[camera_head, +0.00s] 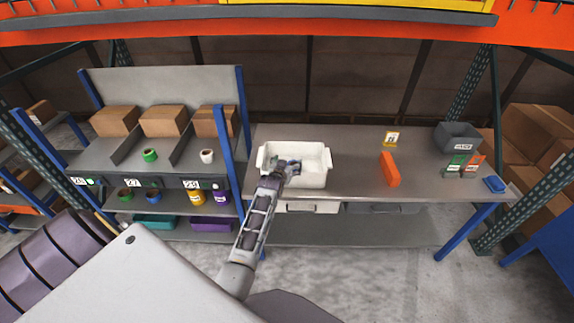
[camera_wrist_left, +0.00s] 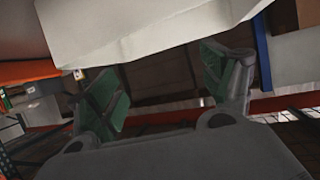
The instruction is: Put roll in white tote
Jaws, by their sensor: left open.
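The white tote (camera_head: 310,180) stands on the steel table, left of its middle. My left gripper (camera_head: 291,165) is over the tote's left part and hides some of its inside. In the left wrist view the gripper (camera_wrist_left: 158,75) is open, with nothing between its green pads. A pale surface (camera_wrist_left: 140,30), probably the tote, fills the top of that view. A green roll (camera_head: 149,155) and a white roll (camera_head: 207,156) stand on the shelf to the left. I cannot tell whether a roll lies in the tote. My right gripper is not in view.
Cardboard boxes (camera_head: 163,121) stand at the back of the left shelf, with coloured rolls and bins lower down.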

